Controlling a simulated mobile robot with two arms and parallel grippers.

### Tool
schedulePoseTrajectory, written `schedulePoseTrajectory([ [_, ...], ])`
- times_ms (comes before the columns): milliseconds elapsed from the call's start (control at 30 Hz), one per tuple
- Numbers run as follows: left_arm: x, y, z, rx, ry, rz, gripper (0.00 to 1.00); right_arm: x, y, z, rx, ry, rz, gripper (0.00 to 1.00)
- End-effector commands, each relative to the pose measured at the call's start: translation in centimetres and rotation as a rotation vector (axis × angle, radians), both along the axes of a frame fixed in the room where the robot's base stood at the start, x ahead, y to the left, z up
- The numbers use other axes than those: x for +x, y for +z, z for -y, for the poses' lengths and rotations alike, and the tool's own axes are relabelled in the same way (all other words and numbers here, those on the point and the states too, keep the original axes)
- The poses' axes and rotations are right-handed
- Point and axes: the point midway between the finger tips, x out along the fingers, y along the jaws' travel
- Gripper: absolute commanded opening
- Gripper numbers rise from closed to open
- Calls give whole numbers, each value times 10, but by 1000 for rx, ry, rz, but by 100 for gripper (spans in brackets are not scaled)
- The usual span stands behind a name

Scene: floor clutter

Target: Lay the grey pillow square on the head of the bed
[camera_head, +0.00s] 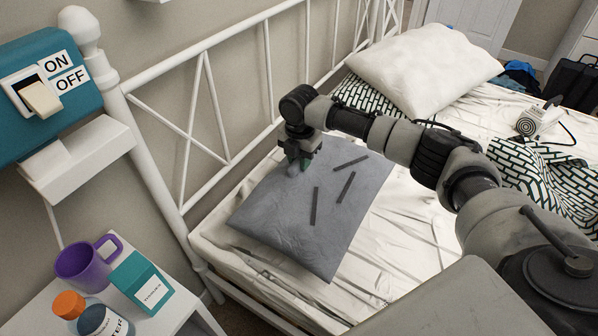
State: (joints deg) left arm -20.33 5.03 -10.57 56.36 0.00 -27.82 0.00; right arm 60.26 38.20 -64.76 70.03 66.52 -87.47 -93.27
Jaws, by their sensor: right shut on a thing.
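The grey pillow (325,234) has dark stripes on it. It lies at a slant on the white mattress (380,285) at the head of the bed, and its left corner reaches out toward the mattress edge near the white metal headboard (196,145). My right gripper (298,168) points down at the pillow's upper edge, on the side near the headboard, and is shut on the pillow. The fingertips are small and partly dark against the cloth. My left gripper is not in view.
A white pillow (425,68) lies at the far side of the bed. A bedside table (185,290) at the lower left holds a purple mug (80,265), a teal box (139,283) and a bottle (100,320).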

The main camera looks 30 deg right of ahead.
Motion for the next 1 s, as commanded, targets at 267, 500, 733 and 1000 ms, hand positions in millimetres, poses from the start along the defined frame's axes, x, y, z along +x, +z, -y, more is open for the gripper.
schedulePoseTrajectory([
  [267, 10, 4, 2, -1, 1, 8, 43, 2, -23, -3, -1, 0, -2, 2],
  [500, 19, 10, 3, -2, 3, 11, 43, 2, -42, -3, 0, 0, 1, 2],
  [733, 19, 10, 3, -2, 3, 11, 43, 2, -44, -3, 0, 0, 0, 2],
  [1000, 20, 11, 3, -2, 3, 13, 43, 2, -45, -3, -1, 0, -1, 51],
])
